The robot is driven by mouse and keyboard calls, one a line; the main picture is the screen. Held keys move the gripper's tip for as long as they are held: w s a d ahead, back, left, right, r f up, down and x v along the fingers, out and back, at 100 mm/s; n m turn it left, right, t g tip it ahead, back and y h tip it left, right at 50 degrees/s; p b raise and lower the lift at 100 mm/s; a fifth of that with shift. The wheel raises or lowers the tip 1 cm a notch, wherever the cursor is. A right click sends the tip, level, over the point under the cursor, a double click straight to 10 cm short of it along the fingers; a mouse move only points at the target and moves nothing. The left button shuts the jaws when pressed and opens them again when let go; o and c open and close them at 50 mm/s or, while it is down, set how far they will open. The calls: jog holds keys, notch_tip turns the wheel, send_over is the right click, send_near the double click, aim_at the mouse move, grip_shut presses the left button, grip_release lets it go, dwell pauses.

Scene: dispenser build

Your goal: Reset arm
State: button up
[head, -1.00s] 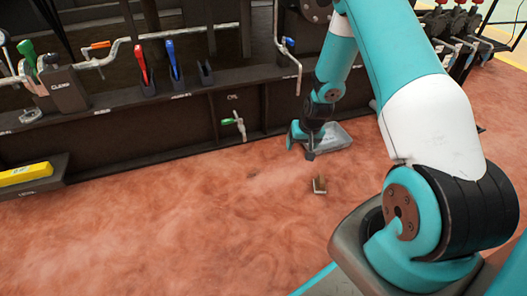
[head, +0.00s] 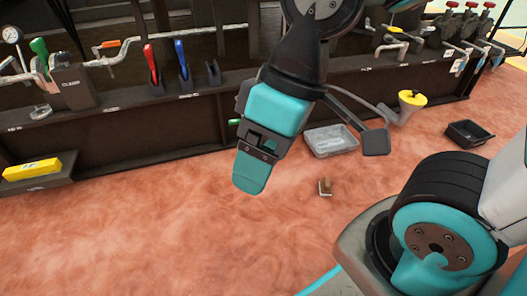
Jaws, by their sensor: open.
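My gripper (head: 254,168) hangs in the upper middle of the head view, its teal end pointing down. It is open, and nothing shows held in it. It is raised in front of the dark dispenser rack (head: 130,133) and hides part of it. My arm reaches in from the top of the picture, with a thick black-and-teal joint at the lower right.
A small brown and metallic piece (head: 325,187) lies on the reddish surface. Behind it is a clear grey tray (head: 331,141). A yellow-topped funnel-like part (head: 411,98) and a black tray (head: 468,133) are at right. A yellow level (head: 32,169) sits at left. The front middle is bare.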

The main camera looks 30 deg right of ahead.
notch_tip(320, 180, up, 50)
jog(key=p, duration=5)
jog(key=shift+r+p, duration=0.25)
jog(key=shift+p, duration=0.05)
jog(key=shift+w, duration=0.1)
